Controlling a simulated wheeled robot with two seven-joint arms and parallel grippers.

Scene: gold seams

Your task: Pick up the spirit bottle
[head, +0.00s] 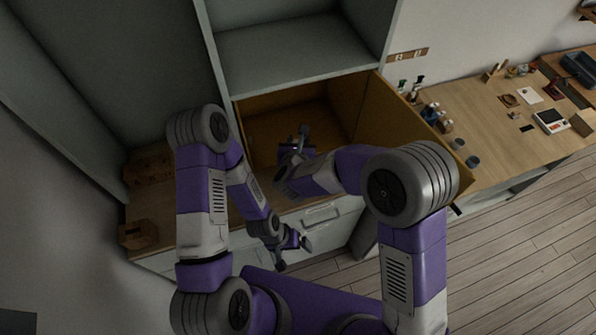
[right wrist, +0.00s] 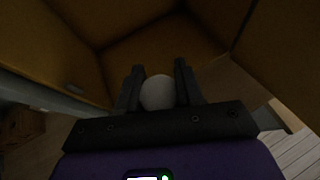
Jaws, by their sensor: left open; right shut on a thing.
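My right gripper (head: 300,140) is inside an open wooden box-like space below the grey cabinet. In the right wrist view its two fingers (right wrist: 160,85) are shut on a pale, rounded thing, seen end-on, that I take for the spirit bottle (right wrist: 158,93). Its full shape and any label are hidden, and I cannot tell whether it touches the wooden floor. My left gripper (head: 294,255) is open and empty, lower in the head view, in front of the pale drawer fronts.
The wooden walls (head: 365,105) surround my right gripper closely. To the right, a wooden bench (head: 490,135) carries several small bottles (head: 432,112), dark round lids and a white device (head: 549,120). A wooden block (head: 138,234) sits at the left. Plank floor (head: 500,240) lies open at lower right.

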